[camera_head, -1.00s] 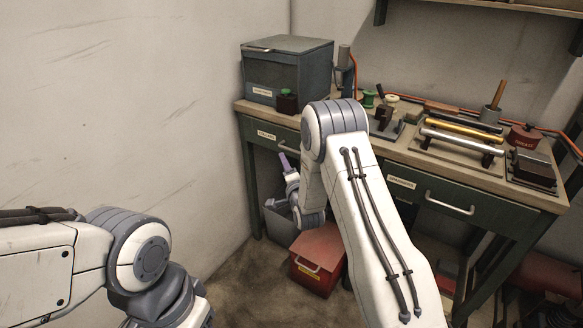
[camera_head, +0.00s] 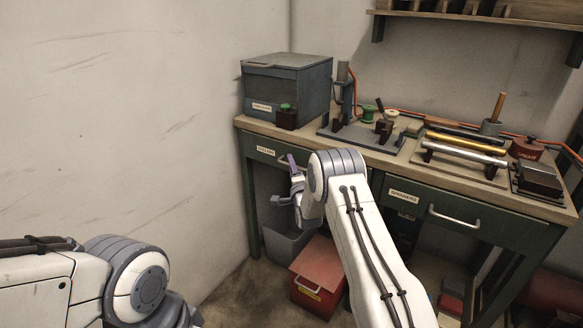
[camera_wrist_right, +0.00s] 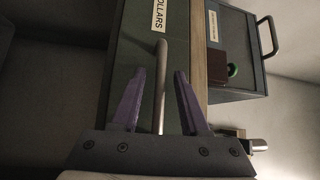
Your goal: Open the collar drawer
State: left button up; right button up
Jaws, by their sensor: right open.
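The collar drawer (camera_head: 255,141) is a dark green drawer at the left end of the workbench, labelled COLLARS, and it looks shut. In the right wrist view its face (camera_wrist_right: 133,65) fills the area behind the fingers. My right gripper (camera_head: 287,163) is just in front of the drawer. In the wrist view the purple fingers (camera_wrist_right: 157,98) are open, with the bar handle (camera_wrist_right: 161,75) between them and a gap on each side. Most of the handle is hidden by my arm in the head view. My left gripper is out of view; only its arm shows at lower left.
A second drawer (camera_head: 413,208) labelled SPANNERS is to the right. A grey lidded box (camera_head: 285,85) stands on the bench (camera_head: 385,157) above the collar drawer. Below are a grey bin (camera_head: 283,238) and a red box (camera_head: 318,272). A wall is close on the left.

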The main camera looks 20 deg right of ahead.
jog(key=shift+w, duration=0.1)
grip_shut()
dwell(1.4)
